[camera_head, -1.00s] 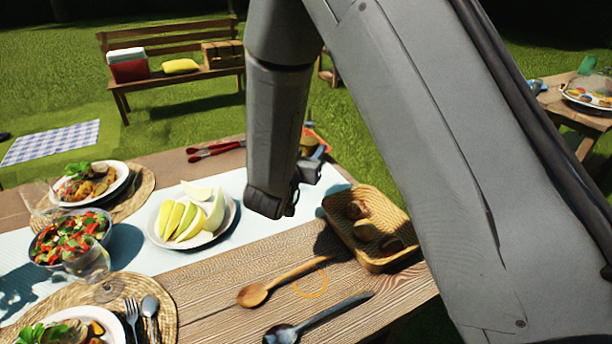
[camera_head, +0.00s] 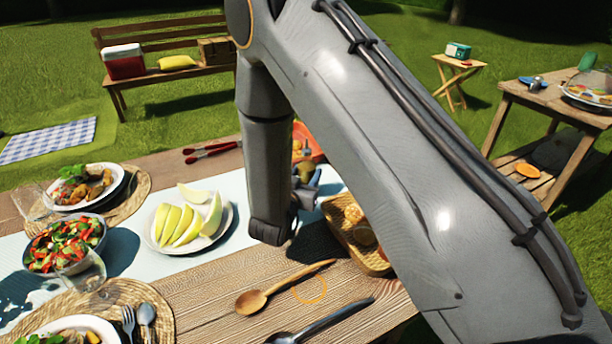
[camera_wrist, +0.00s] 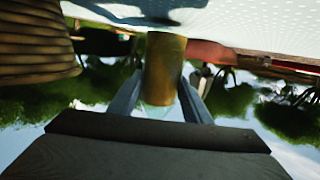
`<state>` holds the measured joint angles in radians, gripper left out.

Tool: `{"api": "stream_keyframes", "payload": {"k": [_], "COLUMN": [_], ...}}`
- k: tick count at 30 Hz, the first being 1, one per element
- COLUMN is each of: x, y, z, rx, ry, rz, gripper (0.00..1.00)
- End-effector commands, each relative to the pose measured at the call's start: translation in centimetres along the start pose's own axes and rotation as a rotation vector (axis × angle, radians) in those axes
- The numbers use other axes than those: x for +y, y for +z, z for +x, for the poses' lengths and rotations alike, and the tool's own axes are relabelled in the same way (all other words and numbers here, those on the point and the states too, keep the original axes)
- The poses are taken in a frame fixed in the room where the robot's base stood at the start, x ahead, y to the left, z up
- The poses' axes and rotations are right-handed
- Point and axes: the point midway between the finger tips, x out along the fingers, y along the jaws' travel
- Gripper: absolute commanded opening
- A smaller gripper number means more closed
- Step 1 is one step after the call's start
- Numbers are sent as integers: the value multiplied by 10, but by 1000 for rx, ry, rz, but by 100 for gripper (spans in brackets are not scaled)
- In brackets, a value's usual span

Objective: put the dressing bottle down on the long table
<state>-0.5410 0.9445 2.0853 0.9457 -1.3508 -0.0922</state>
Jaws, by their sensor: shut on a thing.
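In the wrist view, which is upside down, my gripper (camera_wrist: 160,98) is shut on the dressing bottle (camera_wrist: 164,70), a yellow-brown cylinder between the two fingers. The bottle's far end is close to a pale cloth surface with a dark shadow beside it; I cannot tell if it touches. In the head view, my gripper (camera_head: 308,176) shows in part behind my arm, over the far right part of the long table (camera_head: 205,283). I cannot make out the bottle clearly there.
A bread basket (camera_head: 371,263) sits right of my gripper, a plate of melon slices (camera_head: 159,247) left. A red tray (camera_head: 311,157) is behind it and red tongs (camera_head: 205,154) lie farther left. A wooden spoon (camera_head: 252,301) lies in front. Bare wood shows around the spoon.

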Motion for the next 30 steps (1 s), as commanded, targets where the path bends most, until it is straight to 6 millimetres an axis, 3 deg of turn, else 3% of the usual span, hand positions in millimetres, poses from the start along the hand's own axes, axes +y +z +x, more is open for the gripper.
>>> {"api": "stream_keyframes", "payload": {"k": [15,16,18,30], "x": [0,0,0,0], "y": [11,11,11,7], "z": [2,2,2,-1], "rx": [2,0,0,0], "ry": [0,0,0,-1], "rz": [1,0,0,1], "gripper": [13,49,61,63]}}
